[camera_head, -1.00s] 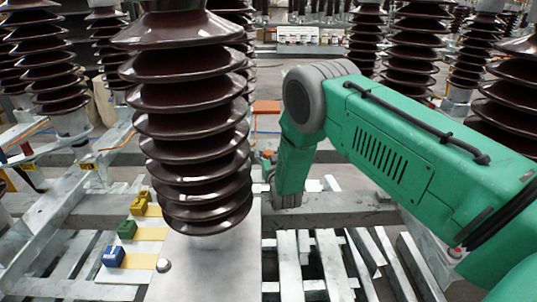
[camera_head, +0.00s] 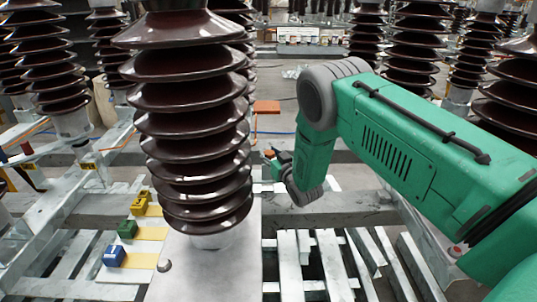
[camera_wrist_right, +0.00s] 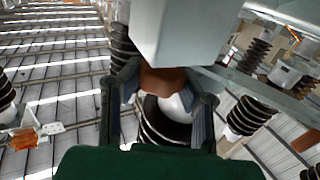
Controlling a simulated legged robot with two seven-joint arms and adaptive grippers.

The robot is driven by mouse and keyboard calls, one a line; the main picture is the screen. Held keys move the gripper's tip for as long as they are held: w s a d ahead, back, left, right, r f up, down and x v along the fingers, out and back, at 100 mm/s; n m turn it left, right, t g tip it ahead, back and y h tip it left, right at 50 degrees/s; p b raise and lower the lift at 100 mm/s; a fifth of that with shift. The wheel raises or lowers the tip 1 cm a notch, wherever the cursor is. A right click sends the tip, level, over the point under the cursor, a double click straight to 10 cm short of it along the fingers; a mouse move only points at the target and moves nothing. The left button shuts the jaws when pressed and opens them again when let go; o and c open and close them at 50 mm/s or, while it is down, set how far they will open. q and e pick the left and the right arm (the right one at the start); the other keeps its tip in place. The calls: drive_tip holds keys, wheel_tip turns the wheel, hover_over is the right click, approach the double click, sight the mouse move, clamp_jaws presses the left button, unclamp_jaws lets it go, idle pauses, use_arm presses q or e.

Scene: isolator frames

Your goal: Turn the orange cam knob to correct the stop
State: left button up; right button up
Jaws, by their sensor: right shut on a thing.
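The orange cam knob (camera_wrist_right: 165,80) shows as a brown-orange piece between the fingers in the right wrist view, partly hidden by a pale block above it. My right gripper (camera_wrist_right: 158,105) is shut on it, one finger on each side. In the head view a small orange spot (camera_head: 268,153) shows at my right gripper (camera_head: 273,164), just right of the large brown insulator (camera_head: 192,125); the insulator's edge hides part of that area. The stop cannot be made out. My left gripper is not in view.
Grey metal beams and slats (camera_head: 320,262) lie below my right arm. More brown insulators (camera_head: 415,45) stand behind.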

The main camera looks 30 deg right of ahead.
drive_tip(key=o, duration=1.2)
drive_tip(key=shift+o, duration=0.2)
drive_tip(key=s+a, duration=0.1)
drive_tip(key=s, duration=1.1)
drive_tip(key=shift+f, duration=0.15)
